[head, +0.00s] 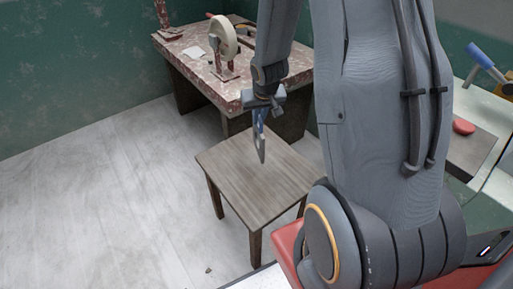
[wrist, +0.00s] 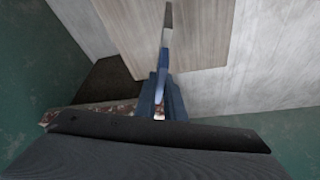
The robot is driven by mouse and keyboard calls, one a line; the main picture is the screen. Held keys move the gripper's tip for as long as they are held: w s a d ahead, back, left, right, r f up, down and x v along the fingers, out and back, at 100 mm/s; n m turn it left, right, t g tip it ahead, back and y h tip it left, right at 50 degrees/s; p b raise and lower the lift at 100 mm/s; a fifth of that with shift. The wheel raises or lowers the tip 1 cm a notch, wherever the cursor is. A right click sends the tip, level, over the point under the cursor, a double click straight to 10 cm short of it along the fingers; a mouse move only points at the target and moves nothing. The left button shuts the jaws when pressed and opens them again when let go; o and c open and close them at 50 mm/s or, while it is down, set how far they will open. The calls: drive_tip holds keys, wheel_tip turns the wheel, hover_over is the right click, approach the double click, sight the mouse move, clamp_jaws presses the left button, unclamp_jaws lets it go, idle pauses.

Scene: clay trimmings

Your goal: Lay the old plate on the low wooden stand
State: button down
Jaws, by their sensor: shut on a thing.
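The low wooden stand (head: 235,190) is a square, grey-brown table with short legs, standing on the floor in the middle of the head view. Its bare top also shows in the wrist view (wrist: 215,35). My gripper (head: 260,118) is over the stand's far part, pointing down, with blue fingers. It is shut on the old plate (head: 262,150), a thin grey piece seen nearly edge-on and hanging upright. The plate shows as a narrow strip in the wrist view (wrist: 167,25). It appears above the stand top; I cannot tell the exact gap. Most of its face is hidden.
A worn red-and-white table (head: 180,45) with a cream wheel-shaped thing (head: 223,37) stands behind the stand. At right, a bench (head: 475,150) carries a red rounded thing (head: 463,127) and a blue-handled tool (head: 484,60). The pale floor (head: 90,190) at left is mostly clear.

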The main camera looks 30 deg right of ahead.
sight(258, 126)
wheel_tip(258, 126, down, 4)
drive_tip(key=shift+f+b, duration=0.1)
drive_tip(key=shift+b, duration=1.1)
drive_tip(key=shift+f, duration=2.4)
drive_tip(key=c, duration=1.8)
unclamp_jaws()
drive_tip(key=shift+c, duration=0.2)
